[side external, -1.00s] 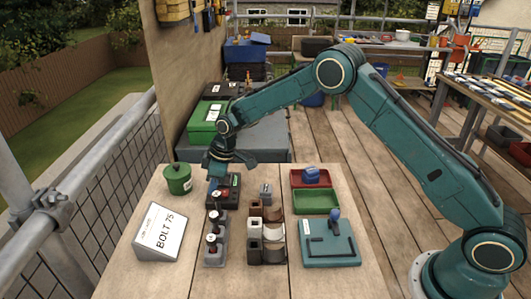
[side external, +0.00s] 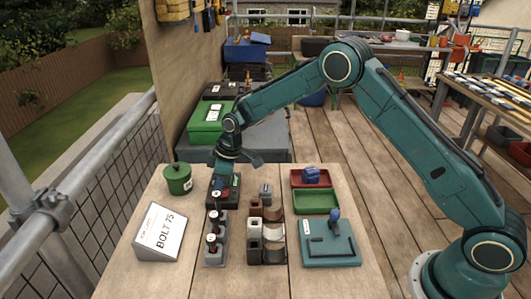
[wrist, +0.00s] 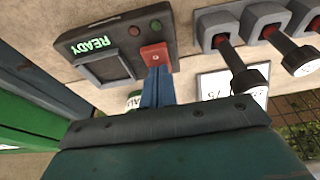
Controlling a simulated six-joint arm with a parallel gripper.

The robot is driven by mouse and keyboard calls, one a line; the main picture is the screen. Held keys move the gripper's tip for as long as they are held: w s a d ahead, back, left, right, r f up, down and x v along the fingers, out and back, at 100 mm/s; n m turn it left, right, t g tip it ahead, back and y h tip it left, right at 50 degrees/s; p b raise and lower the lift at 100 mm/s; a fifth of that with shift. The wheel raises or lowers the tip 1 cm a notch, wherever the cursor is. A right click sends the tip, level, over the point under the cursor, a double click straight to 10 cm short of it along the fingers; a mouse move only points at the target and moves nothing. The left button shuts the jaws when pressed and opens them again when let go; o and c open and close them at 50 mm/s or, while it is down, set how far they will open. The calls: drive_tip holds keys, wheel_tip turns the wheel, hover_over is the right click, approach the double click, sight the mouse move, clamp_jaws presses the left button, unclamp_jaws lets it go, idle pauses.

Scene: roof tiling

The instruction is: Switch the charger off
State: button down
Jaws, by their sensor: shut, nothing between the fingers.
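The charger (side external: 236,187) is a dark box at the back of the bench. In the wrist view it (wrist: 188,28) carries a green READY label (wrist: 90,46), an empty-looking framed recess (wrist: 107,69), a dull red lamp (wrist: 134,31) and a green lamp (wrist: 156,25). A red switch (wrist: 154,52) sits on its near edge. My gripper (wrist: 156,70) is shut and empty, its blue fingertips right at the red switch; I cannot tell whether they touch it. In the side view my gripper (side external: 220,182) points down over the charger, hiding part of it.
Grey holders (side external: 214,253) with black-handled pieces stand in front of the charger. A green lidded pot (side external: 178,181) and a BOLT 75 sign (side external: 160,236) are on the left. Blocks (side external: 254,256), red tray (side external: 298,181), green tray (side external: 317,203) and teal board (side external: 340,258) are on the right.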

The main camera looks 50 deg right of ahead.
sight(222, 192)
drive_tip(key=shift+r, duration=0.15)
drive_tip(key=shift+w+a+r, duration=0.1)
drive_tip(key=shift+r, duration=0.4)
wheel_tip(222, 192, up, 13)
drive_tip(key=shift+s+d+f, duration=0.2)
drive_tip(key=shift+s+d, duration=0.05)
idle(0.4)
